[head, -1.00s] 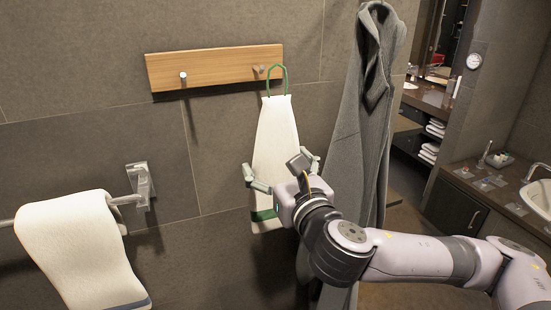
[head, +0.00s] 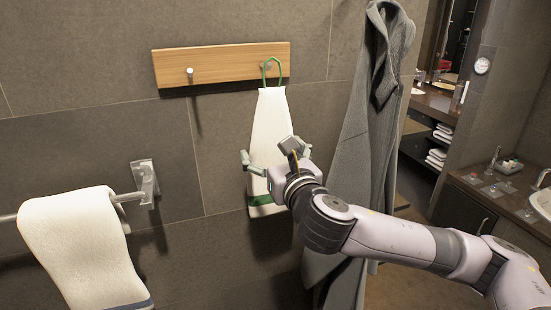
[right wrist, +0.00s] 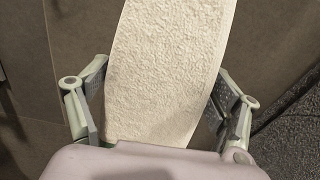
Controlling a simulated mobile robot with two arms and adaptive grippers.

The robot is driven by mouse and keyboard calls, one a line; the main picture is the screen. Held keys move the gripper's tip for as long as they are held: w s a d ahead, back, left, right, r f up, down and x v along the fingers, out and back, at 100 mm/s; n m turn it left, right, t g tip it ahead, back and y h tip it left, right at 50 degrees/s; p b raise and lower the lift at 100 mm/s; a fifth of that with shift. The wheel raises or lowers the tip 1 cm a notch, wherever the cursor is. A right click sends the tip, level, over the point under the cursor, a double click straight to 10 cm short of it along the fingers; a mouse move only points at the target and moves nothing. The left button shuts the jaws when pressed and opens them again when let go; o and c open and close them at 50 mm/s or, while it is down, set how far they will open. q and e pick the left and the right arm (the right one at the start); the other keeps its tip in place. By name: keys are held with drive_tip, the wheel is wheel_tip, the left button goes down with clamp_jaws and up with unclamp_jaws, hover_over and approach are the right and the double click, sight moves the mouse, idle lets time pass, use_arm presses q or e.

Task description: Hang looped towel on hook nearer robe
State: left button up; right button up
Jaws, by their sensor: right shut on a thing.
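The white towel (head: 268,125) hangs upright below the wooden hook board, with a green loop (head: 264,72) at its top and a green band near its bottom. The loop overlaps the right hook (head: 268,66), the one nearer the grey robe (head: 362,150). I cannot tell whether the loop is around the hook or in front of it. My right gripper (head: 274,160) is shut on the towel's lower part. In the right wrist view the towel (right wrist: 170,75) rises between the two fingers (right wrist: 158,112). My left gripper is not in view.
The wooden board (head: 225,68) also has a left hook (head: 190,72), which is bare. Another white towel (head: 80,245) hangs over a metal bar (head: 130,198) at lower left. The robe hangs close to the right of my gripper. A counter with a sink (head: 541,203) is at far right.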

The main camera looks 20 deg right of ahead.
drive_tip(key=shift+w+f+b, duration=0.1)
drive_tip(key=shift+w+b, duration=0.25)
drive_tip(key=shift+w, duration=0.9)
drive_tip(key=shift+w+a+f, duration=0.1)
drive_tip(key=shift+w+f, duration=0.35)
drive_tip(key=shift+w, duration=0.1)
drive_tip(key=shift+f, duration=0.1)
drive_tip(key=o, duration=1.1)
